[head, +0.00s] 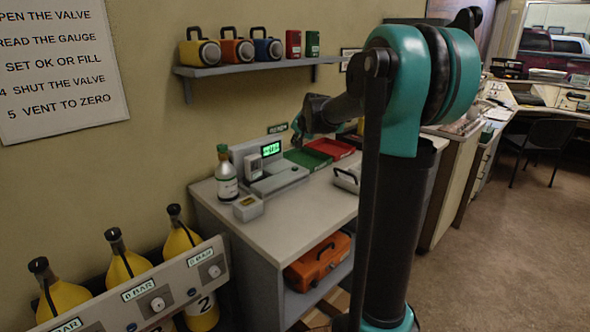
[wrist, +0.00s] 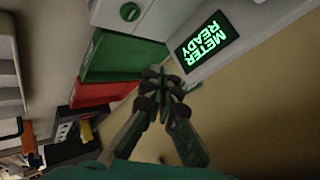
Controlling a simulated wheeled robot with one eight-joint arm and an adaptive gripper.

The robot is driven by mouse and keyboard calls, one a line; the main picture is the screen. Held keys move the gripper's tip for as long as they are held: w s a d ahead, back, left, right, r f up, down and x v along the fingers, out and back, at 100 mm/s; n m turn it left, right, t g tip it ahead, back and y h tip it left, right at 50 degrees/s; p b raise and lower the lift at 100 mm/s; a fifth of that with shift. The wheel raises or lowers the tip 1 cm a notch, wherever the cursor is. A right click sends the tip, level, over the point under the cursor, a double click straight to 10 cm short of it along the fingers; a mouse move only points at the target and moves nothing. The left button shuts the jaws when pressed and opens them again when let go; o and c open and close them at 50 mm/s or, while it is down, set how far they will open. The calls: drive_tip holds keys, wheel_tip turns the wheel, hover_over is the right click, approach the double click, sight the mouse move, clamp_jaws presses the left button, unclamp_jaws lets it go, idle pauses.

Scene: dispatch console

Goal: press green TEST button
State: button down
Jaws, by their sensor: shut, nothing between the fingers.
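The meter station (head: 275,178) stands on the grey counter, with its lit green screen (head: 271,149). In the wrist view the screen (wrist: 207,38) reads METER READY. A round green button (wrist: 130,12) with a small pale mark sits on the pale panel near the top edge of the wrist view; I cannot read a TEST label. I cannot make the button out in the head view. My gripper (wrist: 160,80) is shut and empty, its tips apart from the button. In the head view my gripper (head: 298,130) hangs just right of the screen, above the counter.
A green tray (head: 307,159) and a red tray (head: 333,148) lie right of the station. A bottle (head: 227,180) and a small grey box (head: 248,207) stand to its left. A shelf (head: 250,68) with several cases hangs above.

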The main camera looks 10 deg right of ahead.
sight(296, 169)
drive_tip(key=shift+f, duration=3.6)
drive_tip(key=shift+f, duration=0.4)
drive_tip(key=shift+f, duration=0.4)
drive_tip(key=shift+r, duration=0.85)
drive_tip(key=shift+r, duration=0.1)
drive_tip(key=shift+r, duration=2.4)
